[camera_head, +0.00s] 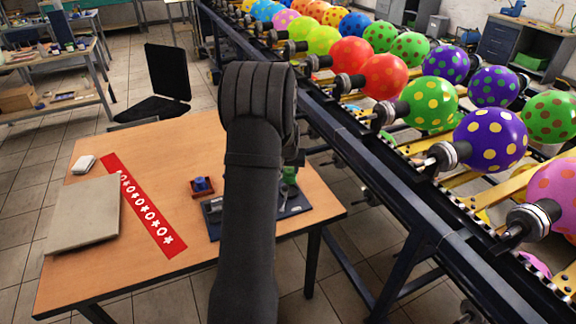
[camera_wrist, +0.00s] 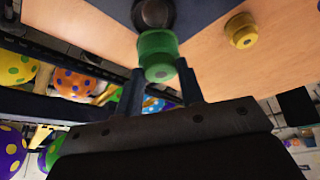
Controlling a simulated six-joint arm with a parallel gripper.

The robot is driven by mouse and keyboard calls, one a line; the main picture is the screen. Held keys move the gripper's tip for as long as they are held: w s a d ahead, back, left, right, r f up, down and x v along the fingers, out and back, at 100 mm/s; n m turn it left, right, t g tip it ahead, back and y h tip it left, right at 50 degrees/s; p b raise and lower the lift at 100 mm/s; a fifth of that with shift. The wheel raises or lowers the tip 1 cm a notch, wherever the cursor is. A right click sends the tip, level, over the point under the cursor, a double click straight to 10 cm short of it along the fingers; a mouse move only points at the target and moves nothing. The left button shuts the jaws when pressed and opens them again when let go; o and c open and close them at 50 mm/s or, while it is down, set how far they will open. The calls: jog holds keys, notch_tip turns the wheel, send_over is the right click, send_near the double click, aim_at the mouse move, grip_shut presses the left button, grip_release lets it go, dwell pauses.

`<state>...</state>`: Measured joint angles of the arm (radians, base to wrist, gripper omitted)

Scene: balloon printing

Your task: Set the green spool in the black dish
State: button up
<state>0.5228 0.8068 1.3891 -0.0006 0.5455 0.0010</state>
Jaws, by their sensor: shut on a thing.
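The green spool (camera_wrist: 157,52) is between the fingertips of my gripper (camera_wrist: 160,78) in the wrist view, and the gripper is shut on it. A green part also shows just right of my arm in the head view (camera_head: 289,174). A dark round thing (camera_wrist: 153,14) lies right behind the spool in the wrist view, at the top edge; I cannot tell whether it is the black dish. In the head view my arm hides the gripper and the middle of the dark mat.
A dark blue mat (camera_head: 296,207) lies on the wooden table (camera_head: 95,270). A blue spool (camera_head: 201,184) sits in a red dish left of my arm. A yellow spool (camera_wrist: 241,30) stands on the wood. The balloon conveyor (camera_head: 340,125) runs along the right.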

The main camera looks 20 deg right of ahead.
jog(key=shift+f, duration=2.1)
jog(key=shift+f, duration=1)
jog(key=o, duration=0.9)
jog(key=v, duration=1.7)
jog(key=shift+r, duration=0.2)
jog(key=shift+a, duration=0.1)
jog(key=x, duration=1.7)
jog(key=shift+f, duration=0.15)
